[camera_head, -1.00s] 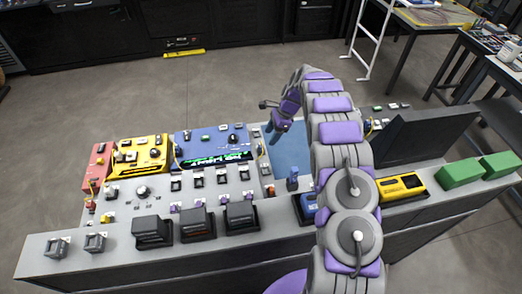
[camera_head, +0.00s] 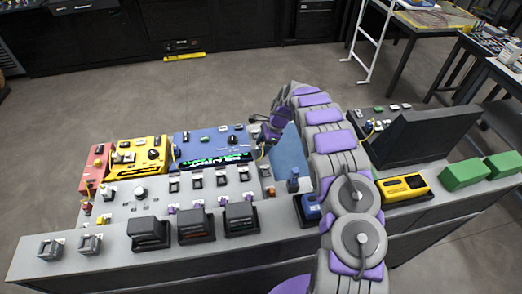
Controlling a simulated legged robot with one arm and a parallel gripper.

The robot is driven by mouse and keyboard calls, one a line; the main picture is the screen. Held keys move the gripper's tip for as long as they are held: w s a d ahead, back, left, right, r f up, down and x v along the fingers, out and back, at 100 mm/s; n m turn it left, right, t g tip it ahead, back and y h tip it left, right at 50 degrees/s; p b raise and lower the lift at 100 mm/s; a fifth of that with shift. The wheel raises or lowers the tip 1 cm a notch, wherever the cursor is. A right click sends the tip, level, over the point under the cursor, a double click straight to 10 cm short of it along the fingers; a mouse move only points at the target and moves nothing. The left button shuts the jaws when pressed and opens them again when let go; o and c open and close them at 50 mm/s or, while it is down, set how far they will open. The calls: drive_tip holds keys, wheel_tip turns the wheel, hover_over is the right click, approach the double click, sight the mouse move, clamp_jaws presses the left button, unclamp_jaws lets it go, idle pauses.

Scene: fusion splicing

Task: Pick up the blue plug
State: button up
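A small blue upright piece (camera_head: 293,182), which looks like the blue plug, stands on the console near the front edge of the blue panel (camera_head: 289,152). My gripper (camera_head: 263,141) hangs from my bent purple and grey arm, over the right end of the blue module. It points down and is left of and farther back than the blue piece, apart from it. The gripper's fingers are too small and dark to tell whether they are open or shut. My arm hides part of the console right of the blue piece.
A blue module (camera_head: 213,146), a yellow module (camera_head: 137,154) and a red module (camera_head: 96,166) line the back left. Black boxes (camera_head: 197,226) stand along the front. A yellow device (camera_head: 403,186), a dark slanted screen (camera_head: 425,138) and green blocks (camera_head: 465,174) are at the right.

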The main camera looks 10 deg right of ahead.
clamp_jaws()
wheel_tip(320, 180, up, 10)
drive_tip(key=p, duration=0.2)
idle(0.6)
drive_tip(key=c, duration=0.5)
unclamp_jaws()
drive_tip(key=shift+c, duration=0.2)
drive_tip(key=c, duration=0.5)
drive_tip(key=shift+s, duration=0.1)
clamp_jaws()
